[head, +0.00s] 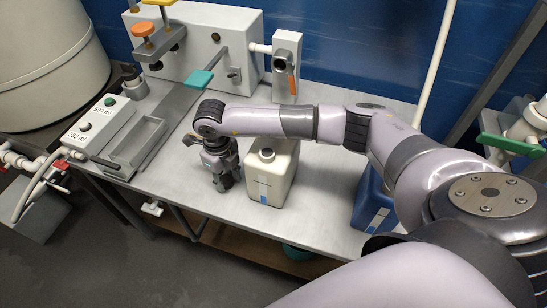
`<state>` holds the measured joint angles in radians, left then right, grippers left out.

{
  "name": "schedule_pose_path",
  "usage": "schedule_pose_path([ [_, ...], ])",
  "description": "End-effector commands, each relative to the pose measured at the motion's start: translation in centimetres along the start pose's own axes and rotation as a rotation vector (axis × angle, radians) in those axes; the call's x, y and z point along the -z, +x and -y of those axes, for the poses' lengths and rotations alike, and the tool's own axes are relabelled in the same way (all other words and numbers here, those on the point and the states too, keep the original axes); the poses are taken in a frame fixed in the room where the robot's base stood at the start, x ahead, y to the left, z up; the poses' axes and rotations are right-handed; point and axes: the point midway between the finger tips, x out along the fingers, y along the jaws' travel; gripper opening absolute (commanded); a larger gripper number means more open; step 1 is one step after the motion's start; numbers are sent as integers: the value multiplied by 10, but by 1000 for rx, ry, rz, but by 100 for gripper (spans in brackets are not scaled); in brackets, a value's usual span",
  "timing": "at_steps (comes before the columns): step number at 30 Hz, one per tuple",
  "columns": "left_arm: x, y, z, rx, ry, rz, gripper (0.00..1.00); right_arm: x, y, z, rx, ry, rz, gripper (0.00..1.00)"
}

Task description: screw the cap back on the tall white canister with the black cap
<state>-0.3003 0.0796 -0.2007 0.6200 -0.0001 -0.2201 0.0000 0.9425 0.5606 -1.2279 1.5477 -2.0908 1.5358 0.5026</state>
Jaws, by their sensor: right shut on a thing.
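The tall white canister (272,177) stands upright on the grey metal bench, with a label on its front. Its short neck (267,154) shows at the top with no black cap on it, and my forearm passes above it. My right gripper (225,184) points down just left of the canister, low over the bench. Its fingers are shut on the black cap, which is hard to make out among the dark fingers. My left gripper is not in view.
A blue canister (371,200) stands to the right, partly behind my arm. A button box (97,123) and a grey tray (136,142) lie at the left. A white panel (200,50) with a teal-handled lever (198,79) stands behind. The bench's front edge is close.

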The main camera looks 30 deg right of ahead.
Motion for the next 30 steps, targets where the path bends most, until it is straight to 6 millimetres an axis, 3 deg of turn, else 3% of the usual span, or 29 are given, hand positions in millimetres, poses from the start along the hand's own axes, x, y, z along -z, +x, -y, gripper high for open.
schedule_pose_path([
  [6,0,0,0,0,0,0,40,0,0,0,0,0,0,0],
  [13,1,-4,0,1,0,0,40,0,-5,0,0,0,1,0],
  [30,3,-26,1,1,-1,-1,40,0,-40,0,1,0,1,0],
])
